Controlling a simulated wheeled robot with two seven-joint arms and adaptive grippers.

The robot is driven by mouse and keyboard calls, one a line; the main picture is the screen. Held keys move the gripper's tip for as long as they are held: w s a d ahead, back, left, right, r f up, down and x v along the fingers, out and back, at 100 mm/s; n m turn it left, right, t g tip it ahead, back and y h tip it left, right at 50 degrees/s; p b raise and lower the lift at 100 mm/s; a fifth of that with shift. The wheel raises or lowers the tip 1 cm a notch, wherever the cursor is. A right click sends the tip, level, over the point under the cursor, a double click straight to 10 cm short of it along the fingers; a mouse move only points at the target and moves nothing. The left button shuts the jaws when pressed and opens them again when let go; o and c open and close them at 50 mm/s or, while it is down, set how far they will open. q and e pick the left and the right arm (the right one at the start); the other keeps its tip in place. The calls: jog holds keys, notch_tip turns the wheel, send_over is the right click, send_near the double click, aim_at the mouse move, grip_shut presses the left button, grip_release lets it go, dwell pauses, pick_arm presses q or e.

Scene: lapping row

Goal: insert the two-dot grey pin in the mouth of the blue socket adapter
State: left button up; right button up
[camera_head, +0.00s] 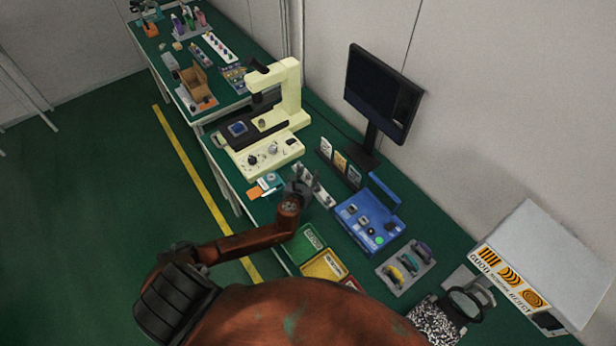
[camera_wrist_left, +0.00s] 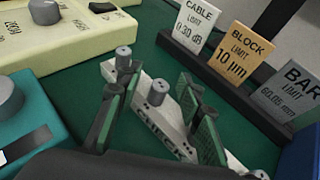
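A pale rack (camera_wrist_left: 160,112) holds several upright grey pins. I cannot make out dots on any pin. My left gripper (camera_wrist_left: 158,82) is open, its green-padded fingers reaching over the rack, with the middle pin near the right finger. In the head view the left gripper (camera_head: 298,187) is over the rack (camera_head: 322,192). A small blue piece (camera_head: 238,128) sits on the microscope stage; I cannot tell whether it is the socket adapter. My right gripper is not in view.
The cream microscope (camera_head: 270,140) stands behind the gripper. A teal box (camera_wrist_left: 25,120) is left of the rack; limit cards (camera_wrist_left: 240,52) stand right of it. A blue device (camera_head: 368,222), green tray (camera_head: 304,243) and yellow tray (camera_head: 325,268) lie nearby.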

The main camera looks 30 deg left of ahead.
pick_arm(q)
grip_shut()
dwell(0.3)
jog(key=shift+r, duration=0.15)
